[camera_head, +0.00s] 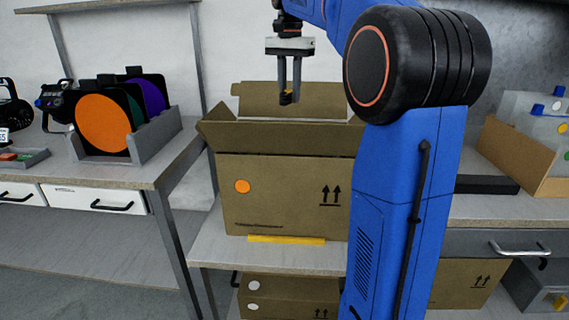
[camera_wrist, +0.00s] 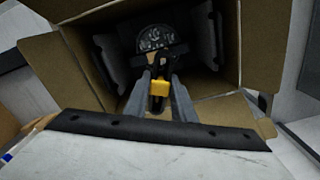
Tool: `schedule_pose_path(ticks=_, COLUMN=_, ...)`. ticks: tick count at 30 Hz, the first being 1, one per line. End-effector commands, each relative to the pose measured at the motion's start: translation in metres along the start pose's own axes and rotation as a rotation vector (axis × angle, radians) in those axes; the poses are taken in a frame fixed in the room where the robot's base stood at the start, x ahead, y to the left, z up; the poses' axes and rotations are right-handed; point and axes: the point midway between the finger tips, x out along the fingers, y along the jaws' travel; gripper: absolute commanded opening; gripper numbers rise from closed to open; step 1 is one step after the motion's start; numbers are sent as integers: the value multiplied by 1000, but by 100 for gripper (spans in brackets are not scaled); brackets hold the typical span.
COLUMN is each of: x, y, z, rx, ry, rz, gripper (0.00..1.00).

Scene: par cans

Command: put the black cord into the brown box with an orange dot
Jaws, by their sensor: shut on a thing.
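The brown box with an orange dot (camera_head: 285,190) stands on the bench shelf with its flaps open. My gripper (camera_head: 289,98) is above the box opening, pointing down. It is shut on a small black thing with a yellow part, likely the black cord (camera_head: 286,97). In the wrist view the black cord (camera_wrist: 157,66) shows between the fingers of my gripper (camera_wrist: 160,92), with the yellow part near the tips. Below it, the inside of the brown box (camera_wrist: 80,65) is in view, with dark things in it, one with a round grey face. Most of the cord's shape is hard to make out.
A grey rack (camera_head: 155,137) with orange and purple discs stands on the left bench. An open cardboard box (camera_head: 515,150) with grey cases is at the right. A yellow strip (camera_head: 286,239) lies before the brown box.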

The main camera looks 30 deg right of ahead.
Motion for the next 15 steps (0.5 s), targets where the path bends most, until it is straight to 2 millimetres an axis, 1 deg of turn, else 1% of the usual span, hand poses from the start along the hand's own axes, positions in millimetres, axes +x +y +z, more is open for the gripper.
schedule_pose_path(ticks=1, x=0, y=8, z=-3, rx=34, ry=0, rz=0, gripper=0)
schedule_pose_path(ticks=4, x=1, y=16, z=-6, rx=75, ry=0, rz=0, gripper=0)
schedule_pose_path(ticks=8, x=6, y=19, z=-6, rx=88, ry=-1, rz=1, gripper=0)
schedule_pose_path(ticks=11, x=14, y=18, z=-7, rx=87, ry=0, rz=0, gripper=0)
schedule_pose_path(ticks=15, x=29, y=18, z=-6, rx=86, ry=-1, rz=1, gripper=0)
